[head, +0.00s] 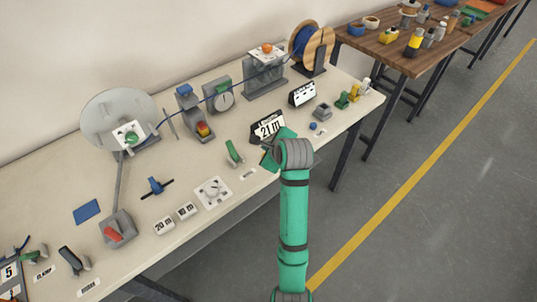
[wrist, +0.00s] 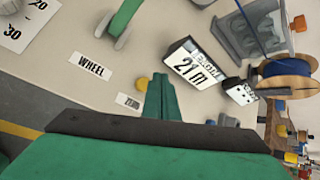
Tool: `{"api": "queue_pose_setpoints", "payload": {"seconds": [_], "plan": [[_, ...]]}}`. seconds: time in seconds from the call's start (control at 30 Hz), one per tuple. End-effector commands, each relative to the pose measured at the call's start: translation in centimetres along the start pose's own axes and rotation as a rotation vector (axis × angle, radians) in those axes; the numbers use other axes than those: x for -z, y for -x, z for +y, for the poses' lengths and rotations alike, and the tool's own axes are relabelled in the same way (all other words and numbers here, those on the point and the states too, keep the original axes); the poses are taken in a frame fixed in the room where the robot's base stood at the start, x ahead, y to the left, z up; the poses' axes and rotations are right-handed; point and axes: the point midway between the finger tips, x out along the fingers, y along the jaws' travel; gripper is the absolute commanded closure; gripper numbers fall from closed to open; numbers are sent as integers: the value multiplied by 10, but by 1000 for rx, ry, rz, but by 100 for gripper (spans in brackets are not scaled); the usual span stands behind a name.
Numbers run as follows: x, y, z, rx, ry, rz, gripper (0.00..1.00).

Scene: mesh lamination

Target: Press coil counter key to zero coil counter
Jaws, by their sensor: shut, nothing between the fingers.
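The coil counter (head: 267,127) is a dark stand with a white "21 m" display; the display also shows in the wrist view (wrist: 192,66). A small round yellow key (wrist: 141,83) lies on the table before it, beside a label reading ZERO (wrist: 128,102). My gripper (head: 274,148) is low over the table just in front of the display. In the wrist view its fingers (wrist: 160,85) are shut and empty, with their tips just right of the yellow key. I cannot tell whether they touch it. In the head view the key is mostly hidden by my gripper.
A green lever (head: 234,152) stands left of my gripper, by the WHEEL label (wrist: 90,66). A blue wire spool (head: 308,45) stands at the back. The table front edge is close to my arm.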

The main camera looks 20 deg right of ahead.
Motion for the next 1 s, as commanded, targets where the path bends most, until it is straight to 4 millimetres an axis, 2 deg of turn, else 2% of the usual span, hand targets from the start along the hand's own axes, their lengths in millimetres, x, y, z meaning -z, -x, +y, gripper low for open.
{"api": "queue_pose_setpoints", "payload": {"seconds": [0.4,1.0], "plan": [[13,-6,2,6,-8,7,100],[11,-7,3,5,-5,5,100]]}}
